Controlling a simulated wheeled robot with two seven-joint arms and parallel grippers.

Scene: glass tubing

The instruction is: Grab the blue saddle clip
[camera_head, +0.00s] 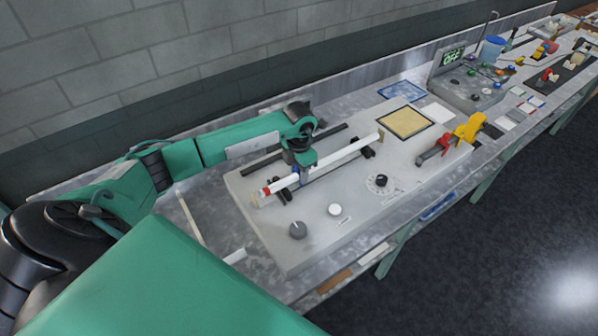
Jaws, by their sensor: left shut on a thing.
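My left gripper (298,168) comes down over a white glass tube (340,155) from above. It is shut on the blue saddle clip (296,171), of which only a small blue patch shows at the tube beneath the gripper. The gripper covers most of the clip, so I cannot tell whether it is seated on the tube or apart from it. The tube lies across black supports (369,150) and has a red band near its left end. My right gripper is not in view.
The tube's grey base plate (290,255) carries a dark knob (298,230), a white knob (335,210) and a dial (381,182). A tan pad (405,122) and a yellow and red tool (468,129) lie to the right. A grey "OFF" display box (465,85) stands farther back.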

